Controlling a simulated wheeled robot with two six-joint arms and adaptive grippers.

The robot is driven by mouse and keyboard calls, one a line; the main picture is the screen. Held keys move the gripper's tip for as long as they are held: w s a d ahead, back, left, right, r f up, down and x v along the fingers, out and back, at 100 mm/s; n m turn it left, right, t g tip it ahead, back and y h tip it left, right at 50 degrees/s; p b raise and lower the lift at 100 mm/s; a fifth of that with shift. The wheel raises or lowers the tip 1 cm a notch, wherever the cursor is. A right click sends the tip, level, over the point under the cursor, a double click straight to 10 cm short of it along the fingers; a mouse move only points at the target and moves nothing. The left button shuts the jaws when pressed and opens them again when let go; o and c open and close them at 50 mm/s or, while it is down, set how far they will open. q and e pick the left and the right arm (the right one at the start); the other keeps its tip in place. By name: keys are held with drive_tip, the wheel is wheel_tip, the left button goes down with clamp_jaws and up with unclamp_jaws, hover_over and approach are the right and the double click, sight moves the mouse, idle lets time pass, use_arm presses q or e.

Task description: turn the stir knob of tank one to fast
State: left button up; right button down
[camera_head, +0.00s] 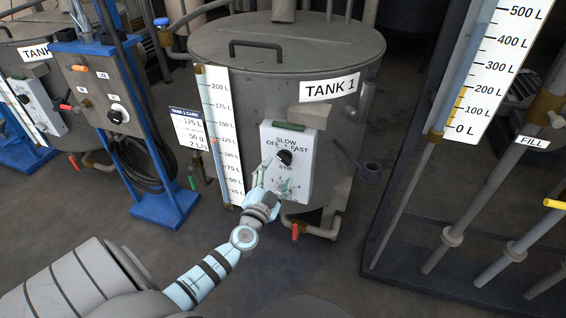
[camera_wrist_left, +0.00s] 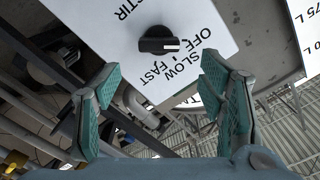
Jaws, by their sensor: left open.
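Tank 1 (camera_head: 285,60) is a grey round vessel with a white control box (camera_head: 302,145) on its front. The black stir knob (camera_head: 284,157) sits on this box, with the words SLOW, OFF and FAST around it and STIR below. In the left wrist view the knob (camera_wrist_left: 160,42) is ahead of the fingers, and its white mark points right, roughly toward OFF. My left gripper (camera_head: 275,174) is open in front of the box, just below the knob. Its two green-padded fingers (camera_wrist_left: 161,80) are spread with nothing between them, apart from the knob. My right gripper is not in view.
A red-handled valve (camera_head: 295,231) and pipe are under the box. A white level scale (camera_head: 221,135) stands left of it. A blue-based panel stand (camera_head: 100,90) with a black knob is further left. Pipes and a frame stand at the right. Floor between is clear.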

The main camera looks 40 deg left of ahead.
sight(284, 160)
use_arm(q)
drive_tip(key=b+x, duration=0.1)
drive_tip(key=x, duration=0.5)
drive_tip(key=shift+w+a+f, duration=0.1)
drive_tip(key=shift+w+a, duration=0.1)
drive_tip(key=shift+w, duration=0.15)
drive_tip(key=c, duration=1.2)
